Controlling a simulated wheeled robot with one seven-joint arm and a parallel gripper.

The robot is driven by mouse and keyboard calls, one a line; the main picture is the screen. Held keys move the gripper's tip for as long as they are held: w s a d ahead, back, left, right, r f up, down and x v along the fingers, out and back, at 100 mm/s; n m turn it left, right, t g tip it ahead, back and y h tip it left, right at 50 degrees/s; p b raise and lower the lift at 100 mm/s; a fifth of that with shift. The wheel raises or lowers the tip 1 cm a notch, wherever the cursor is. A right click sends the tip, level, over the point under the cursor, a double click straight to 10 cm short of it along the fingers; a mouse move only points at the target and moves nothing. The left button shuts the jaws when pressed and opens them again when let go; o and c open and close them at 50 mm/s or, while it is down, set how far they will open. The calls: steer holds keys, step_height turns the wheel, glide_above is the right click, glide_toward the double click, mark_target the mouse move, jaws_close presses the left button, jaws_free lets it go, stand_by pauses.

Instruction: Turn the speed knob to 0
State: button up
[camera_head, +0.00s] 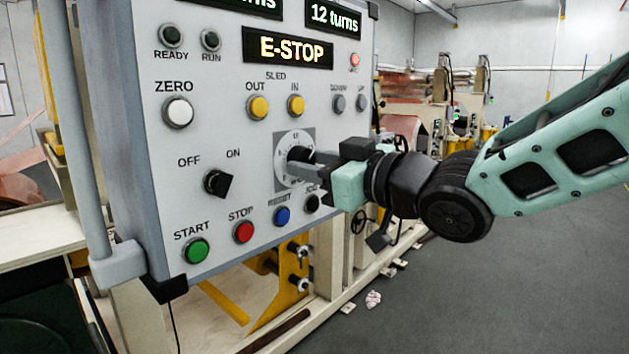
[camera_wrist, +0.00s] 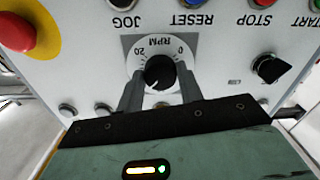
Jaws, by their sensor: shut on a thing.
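The speed knob (camera_head: 298,153) is a small black knob on a white round dial (camera_head: 284,172) on the grey control panel. In the wrist view the panel appears upside down, and the knob (camera_wrist: 158,72) sits at the centre of a dial marked RPM, with 20 at left and 0 at right. My gripper (camera_head: 307,160) reaches the knob from the right, its two grey fingers closed on the knob's sides. A light mark shows on the knob's lower part in the wrist view, but I cannot tell the exact setting. The fingers hide part of the dial.
A black OFF/ON selector (camera_head: 217,183) stands left of the dial. START (camera_head: 197,250), STOP (camera_head: 243,231) and blue RESET (camera_head: 282,215) buttons lie below. A red emergency button (camera_wrist: 16,32) is close by in the wrist view. A lit display reads E-STOP (camera_head: 288,48).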

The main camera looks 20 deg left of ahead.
steer(key=n+b, duration=1.8)
steer(key=n, duration=0.4)
steer(key=n+b, duration=0.2)
steer(key=n, duration=0.2)
steer(key=shift+b, duration=0.3)
steer(key=n+b, duration=0.2)
steer(key=n, duration=0.3)
steer(key=shift+n, duration=0.4)
steer(key=n+b, duration=0.2)
steer(key=n, duration=0.2)
steer(key=shift+n, duration=0.3)
steer(key=o, duration=1)
steer(key=shift+r, duration=0.15)
